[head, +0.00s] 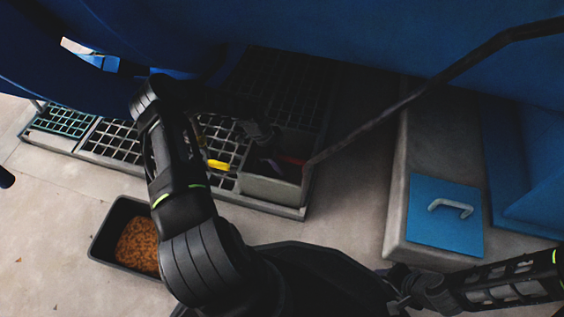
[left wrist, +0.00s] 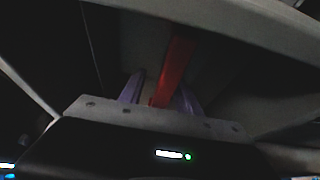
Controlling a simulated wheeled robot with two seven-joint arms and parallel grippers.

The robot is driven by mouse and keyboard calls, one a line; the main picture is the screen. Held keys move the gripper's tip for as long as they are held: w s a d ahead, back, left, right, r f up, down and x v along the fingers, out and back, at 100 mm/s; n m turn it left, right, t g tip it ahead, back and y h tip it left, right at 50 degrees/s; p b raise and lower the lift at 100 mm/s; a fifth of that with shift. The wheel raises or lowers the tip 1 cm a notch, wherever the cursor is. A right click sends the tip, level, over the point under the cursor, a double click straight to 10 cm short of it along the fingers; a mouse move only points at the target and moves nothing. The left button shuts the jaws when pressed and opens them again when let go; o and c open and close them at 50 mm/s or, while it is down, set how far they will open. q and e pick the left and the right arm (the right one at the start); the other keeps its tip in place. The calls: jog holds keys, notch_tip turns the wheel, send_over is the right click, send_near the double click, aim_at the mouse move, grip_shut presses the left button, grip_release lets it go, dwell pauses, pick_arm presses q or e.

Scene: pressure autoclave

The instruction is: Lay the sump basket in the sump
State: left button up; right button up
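The sump (head: 268,189) is a grey open box at the right end of the grated floor frame in the head view. My left arm reaches over the frame, and my left gripper (head: 277,164) is down at the sump's dark inside. In the left wrist view, its two purple fingers (left wrist: 160,95) stand apart with a red bar (left wrist: 177,65) between them. The red bar also shows dimly in the sump (head: 292,160). I cannot make out a basket body around it. My right gripper (head: 396,296) is low in the head view, dark and unclear.
Grating (head: 112,141) covers the frame left of the sump, with a yellow piece (head: 218,164) on it. A dark tray of brown granules (head: 136,244) sits in front. A grey pipe (head: 400,103) slants to the sump's right side. A blue handled panel (head: 444,232) lies right.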

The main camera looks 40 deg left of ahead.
pick_arm(q)
jog(key=shift+r, duration=0.1)
pick_arm(e)
jog(key=shift+r, duration=0.1)
pick_arm(q)
jog(key=p+v, duration=0.3)
jog(key=v, duration=0.4)
jog(key=shift+s+a+r+p, duration=0.1)
jog(key=shift+a+r+p, duration=0.05)
jog(key=shift+r+p, duration=0.2)
pick_arm(e)
jog(key=r, duration=0.3)
jog(key=shift+s, duration=0.25)
jog(key=shift+a, duration=0.1)
